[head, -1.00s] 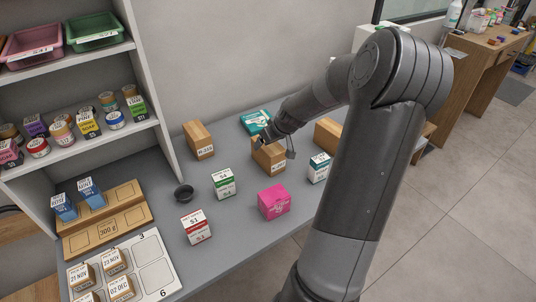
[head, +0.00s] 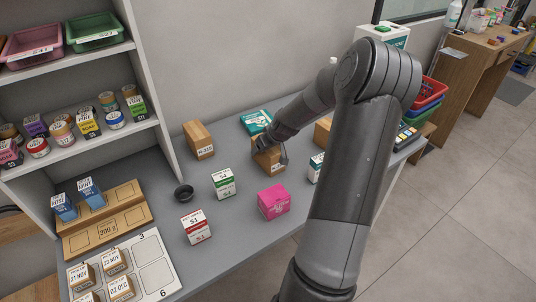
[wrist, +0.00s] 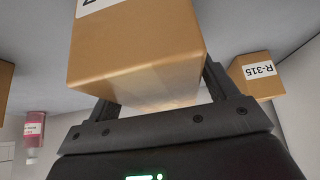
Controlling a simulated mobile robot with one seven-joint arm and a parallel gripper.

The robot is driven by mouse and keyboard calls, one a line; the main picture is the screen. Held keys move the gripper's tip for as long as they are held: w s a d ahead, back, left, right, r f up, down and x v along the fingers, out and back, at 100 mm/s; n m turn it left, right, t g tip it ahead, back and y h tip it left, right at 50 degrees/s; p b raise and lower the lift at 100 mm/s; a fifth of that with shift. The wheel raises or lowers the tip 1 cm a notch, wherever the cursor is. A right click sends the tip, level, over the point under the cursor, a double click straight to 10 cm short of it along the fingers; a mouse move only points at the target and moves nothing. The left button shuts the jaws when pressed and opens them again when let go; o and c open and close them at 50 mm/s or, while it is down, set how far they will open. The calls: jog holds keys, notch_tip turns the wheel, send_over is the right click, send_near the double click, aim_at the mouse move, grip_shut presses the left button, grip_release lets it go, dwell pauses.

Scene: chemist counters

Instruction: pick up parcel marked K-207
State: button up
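A brown box parcel (head: 266,160) stands on the grey counter beside the wall; its white label is too small to read in the head view. In the wrist view the parcel (wrist: 135,50) fills the upper left, with only part of one label character showing. My gripper (head: 271,146) is over its top in the head view. In the wrist view the fingers of my gripper (wrist: 160,98) lie at both sides of the parcel, and the right finger meets its edge. The parcel appears still on the counter.
A teal box (head: 256,121) lies behind. Another brown parcel (head: 323,131) is partly hidden by my arm. White-green (head: 223,184) and pink (head: 273,202) boxes stand in front.

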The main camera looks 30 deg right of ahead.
jog(key=c, duration=1)
jog(key=shift+c, duration=0.2)
jog(key=shift+r, duration=0.15)
